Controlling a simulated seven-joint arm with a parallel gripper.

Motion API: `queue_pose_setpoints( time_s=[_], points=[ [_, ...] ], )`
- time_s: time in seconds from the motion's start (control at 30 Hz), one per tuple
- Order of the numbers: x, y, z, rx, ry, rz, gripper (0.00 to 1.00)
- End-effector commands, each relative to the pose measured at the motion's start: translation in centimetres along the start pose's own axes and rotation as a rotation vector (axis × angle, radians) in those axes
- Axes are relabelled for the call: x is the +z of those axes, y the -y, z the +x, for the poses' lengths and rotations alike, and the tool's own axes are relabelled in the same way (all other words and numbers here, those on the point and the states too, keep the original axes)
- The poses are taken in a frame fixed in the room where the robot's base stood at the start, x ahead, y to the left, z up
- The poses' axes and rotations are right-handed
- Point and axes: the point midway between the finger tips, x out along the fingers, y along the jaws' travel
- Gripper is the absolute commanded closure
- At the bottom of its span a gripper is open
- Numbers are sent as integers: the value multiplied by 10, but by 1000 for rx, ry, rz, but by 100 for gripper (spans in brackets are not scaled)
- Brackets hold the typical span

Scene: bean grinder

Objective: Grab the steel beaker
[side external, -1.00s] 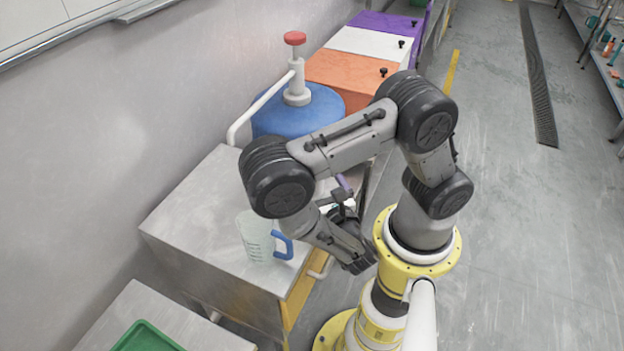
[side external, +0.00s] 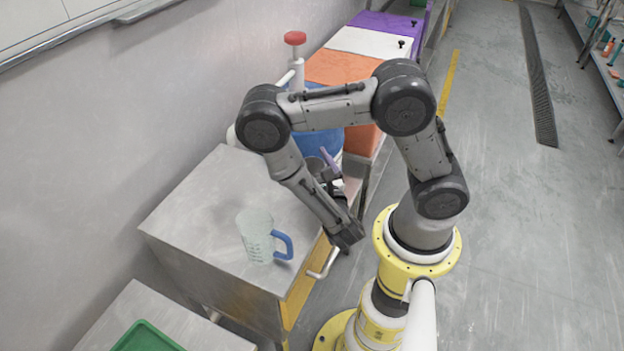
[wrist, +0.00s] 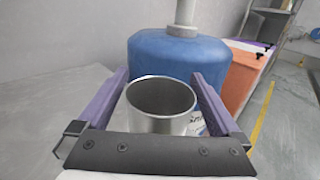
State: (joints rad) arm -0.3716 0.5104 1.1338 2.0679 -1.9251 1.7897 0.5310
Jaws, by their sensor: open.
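The steel beaker (wrist: 160,98) is an open-topped grey metal cup. In the wrist view it stands upright between the two purple fingers of my gripper (wrist: 160,78). The fingers are apart, one on each side of the beaker, and I cannot tell whether either touches it. The gripper's dark crossbar hides the beaker's lower part. In the side view, my gripper (side external: 328,163) is over the right rear edge of the metal bench, beside the blue tank. The beaker is mostly hidden there by my arm.
A clear measuring jug (side external: 257,239) with a blue handle stands on the metal bench (side external: 195,210). A blue tank (wrist: 178,55) rises just beyond the beaker. A white labelled item (wrist: 197,123) shows behind the right finger. Orange, white and purple bins (side external: 345,70) line the back.

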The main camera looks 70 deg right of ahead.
Motion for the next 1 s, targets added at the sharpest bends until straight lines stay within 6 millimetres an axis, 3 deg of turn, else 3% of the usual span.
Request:
queue_pose_setpoints(
  time_s=[0.23,0.27,0.63,1.0],
  points=[
    [0,0,1,1,1,0,0],
    [0,0,1,1,1,0,4],
    [0,0,0,0,0,0,70],
    [5,0,1,0,1,1,71]
  ],
)
